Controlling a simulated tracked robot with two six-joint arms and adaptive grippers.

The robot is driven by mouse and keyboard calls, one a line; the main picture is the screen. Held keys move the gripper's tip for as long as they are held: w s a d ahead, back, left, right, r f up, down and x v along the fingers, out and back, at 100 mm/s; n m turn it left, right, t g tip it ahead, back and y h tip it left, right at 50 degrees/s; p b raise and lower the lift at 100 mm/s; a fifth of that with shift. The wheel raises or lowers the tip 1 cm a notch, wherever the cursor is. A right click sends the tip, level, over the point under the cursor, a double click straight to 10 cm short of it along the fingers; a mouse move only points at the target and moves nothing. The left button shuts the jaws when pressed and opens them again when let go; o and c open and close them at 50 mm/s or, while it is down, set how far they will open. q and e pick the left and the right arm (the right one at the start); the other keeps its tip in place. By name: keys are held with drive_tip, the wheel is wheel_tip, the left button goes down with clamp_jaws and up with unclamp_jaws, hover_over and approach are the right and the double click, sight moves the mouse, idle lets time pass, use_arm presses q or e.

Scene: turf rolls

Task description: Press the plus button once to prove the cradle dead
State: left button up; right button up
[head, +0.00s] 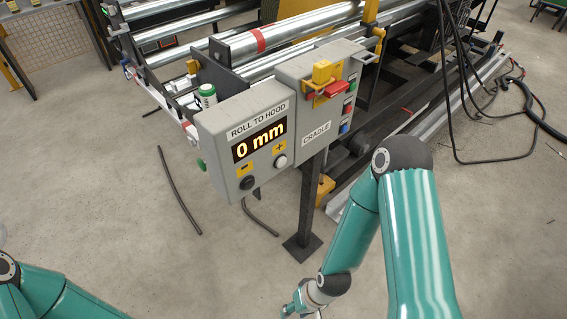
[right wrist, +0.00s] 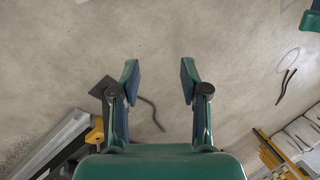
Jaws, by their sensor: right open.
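The grey control box (head: 222,125) labelled "ROLL TO HOOD" stands on a dark post, its display (head: 259,138) reading "0 mm". The plus button (head: 281,161) is pale and round, under a yellow plus label. The minus button (head: 247,183) is black, to its lower left. The cradle box (head: 318,97) adjoins on the right, with a red handle (head: 336,90) below a yellow block. My right gripper (head: 303,305) is low, well below the buttons and touching nothing there. In the right wrist view it is open and empty (right wrist: 159,75) above bare floor. My left gripper is out of view.
The post's foot plate (head: 302,247) stands on the concrete floor. Metal rollers (head: 250,42) and a dark frame lie behind the boxes. Black cables (head: 530,100) hang and lie at the right. Dark rods (head: 179,190) lie on the floor. The floor before the box is mostly clear.

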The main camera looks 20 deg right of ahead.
clamp_jaws()
idle(1.2)
